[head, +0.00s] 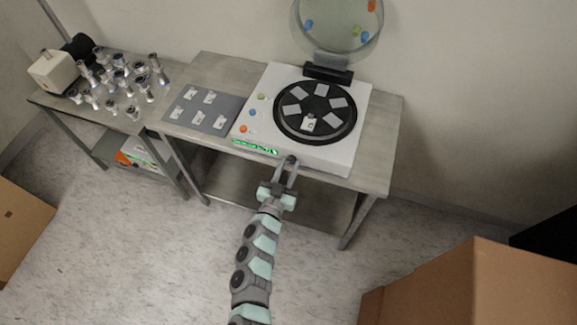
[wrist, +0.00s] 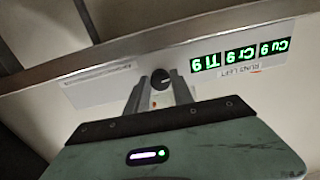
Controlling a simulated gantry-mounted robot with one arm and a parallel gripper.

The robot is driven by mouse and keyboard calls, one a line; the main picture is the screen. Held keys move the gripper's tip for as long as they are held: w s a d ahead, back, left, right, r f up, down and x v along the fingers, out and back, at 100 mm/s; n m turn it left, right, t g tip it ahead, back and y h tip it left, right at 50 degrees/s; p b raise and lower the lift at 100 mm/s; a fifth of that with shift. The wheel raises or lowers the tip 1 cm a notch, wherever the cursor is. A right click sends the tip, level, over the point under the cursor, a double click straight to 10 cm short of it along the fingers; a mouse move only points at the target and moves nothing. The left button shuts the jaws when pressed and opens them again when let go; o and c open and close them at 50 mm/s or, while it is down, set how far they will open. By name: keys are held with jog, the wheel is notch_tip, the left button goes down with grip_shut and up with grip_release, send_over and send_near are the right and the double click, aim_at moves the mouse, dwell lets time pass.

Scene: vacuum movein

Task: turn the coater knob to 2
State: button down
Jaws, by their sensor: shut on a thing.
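The coater (head: 345,155) is a white box with a dark round plate on top, standing on a grey metal table. Its knob (wrist: 158,80) is a small dark round knob on the front panel, with a light pointer mark. My gripper (head: 288,163) is at the coater's front edge. In the wrist view my gripper's fingers (wrist: 152,90) reach up to the knob and are shut on it. The number marks around the knob are too small to read. A green display (wrist: 240,54) on the same panel reads Cu 9, Cr 9, Ti 9.
A grey mat (head: 205,122) with several white samples lies left of the coater. Several metal fittings (head: 120,80) stand on a side table. A clear lid (head: 338,35) stands raised behind the plate. Cardboard boxes (head: 480,285) stand at lower right and left.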

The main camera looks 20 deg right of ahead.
dwell(0.4)
jog(key=m+b, duration=0.2)
jog(key=m, duration=0.2)
jog(key=shift+m+b, duration=1.1)
jog(key=shift+m, duration=0.6)
jog(key=shift+r+m, duration=0.1)
jog(key=shift+m, duration=0.2)
jog(key=c, duration=1.1)
grip_release()
jog(key=shift+a, duration=0.15)
